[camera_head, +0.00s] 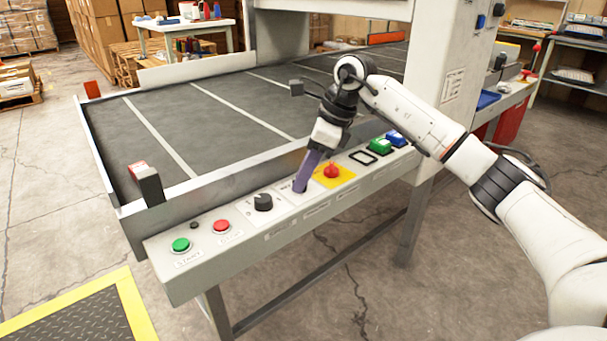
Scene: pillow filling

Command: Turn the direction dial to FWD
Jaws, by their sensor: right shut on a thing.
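My right gripper (300,187) reaches down onto the sloped control panel (225,255), its purple fingers shut on a dial on a white label plate (284,189). The fingers hide this dial, which I take as the direction dial, so its pointer and the FWD mark cannot be read. A second, black knob (263,202) stands uncovered just to the left on its own white plate. My left gripper is not in view.
A red mushroom button (332,170) on a yellow plate sits close to the right of my fingers. Green (181,245) and red (222,227) push buttons are at the panel's left end. The conveyor belt (205,117) lies behind.

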